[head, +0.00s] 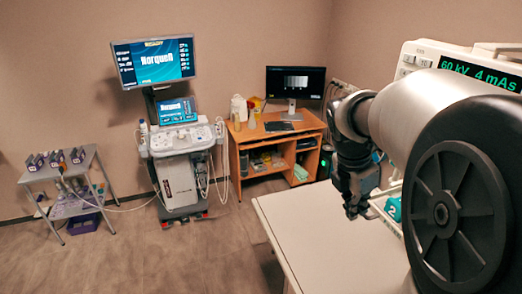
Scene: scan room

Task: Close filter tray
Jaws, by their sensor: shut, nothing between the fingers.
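My gripper (355,212) is at the right of the head view, pointing down above the far part of a white table (325,245). Its dark fingers look shut, with nothing seen between them. Just right of it is a teal piece marked 2 (394,209), beside a pale edge low on a white machine (415,58). The machine's display reads 60 kV 4 mAs. I cannot make out a filter tray for certain; my arm covers most of the machine. I cannot tell whether the gripper touches anything there.
A wooden desk (277,135) with a monitor (295,82) stands behind. An ultrasound cart (181,150) with screens is left of it. A small grey table (70,172) with several devices is at far left. The floor (170,255) in front is clear.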

